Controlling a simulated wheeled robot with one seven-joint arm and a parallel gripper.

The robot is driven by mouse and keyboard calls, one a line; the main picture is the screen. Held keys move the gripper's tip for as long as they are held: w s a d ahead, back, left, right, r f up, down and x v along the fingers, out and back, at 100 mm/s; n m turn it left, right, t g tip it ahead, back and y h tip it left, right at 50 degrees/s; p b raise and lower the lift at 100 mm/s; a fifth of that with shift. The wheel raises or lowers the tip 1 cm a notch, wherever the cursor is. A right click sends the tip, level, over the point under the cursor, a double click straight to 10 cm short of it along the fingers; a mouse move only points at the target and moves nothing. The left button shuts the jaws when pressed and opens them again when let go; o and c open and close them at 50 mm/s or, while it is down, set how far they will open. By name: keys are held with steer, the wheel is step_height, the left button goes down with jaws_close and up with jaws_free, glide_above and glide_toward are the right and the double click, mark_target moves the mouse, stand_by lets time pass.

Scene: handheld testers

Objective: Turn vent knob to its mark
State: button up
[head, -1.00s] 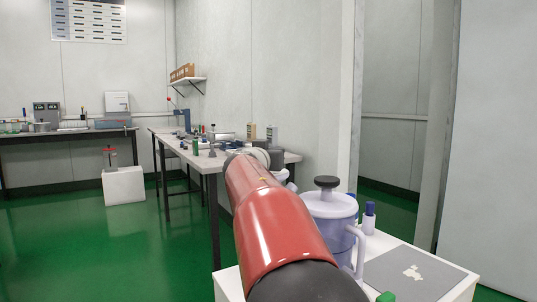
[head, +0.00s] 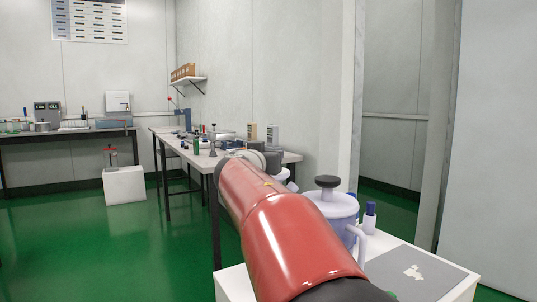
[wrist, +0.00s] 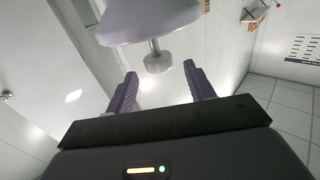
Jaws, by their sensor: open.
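A pale lilac vessel (head: 335,208) with a dark round knob (head: 327,182) on a short stem stands on the white bench at right. In the wrist view a grey knob (wrist: 157,62) on a stem sticks out from a pale lilac body (wrist: 150,20). I cannot tell for sure whether it is the same knob. My gripper (wrist: 159,72) is open, its two purple fingers apart and empty. The grey knob appears just beyond the fingertips, between them in the picture, with no clear contact. No mark is readable.
Blue-capped bottles (head: 369,217) stand right beside the vessel. A grey mat (head: 425,280) with pale scraps lies on the white bench. A long grey table (head: 205,160) with several tools and bottles runs along the wall.

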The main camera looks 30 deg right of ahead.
steer(key=v, duration=0.3)
steer(key=shift+s+a, duration=0.25)
steer(key=shift+a, duration=0.05)
stand_by(0.3)
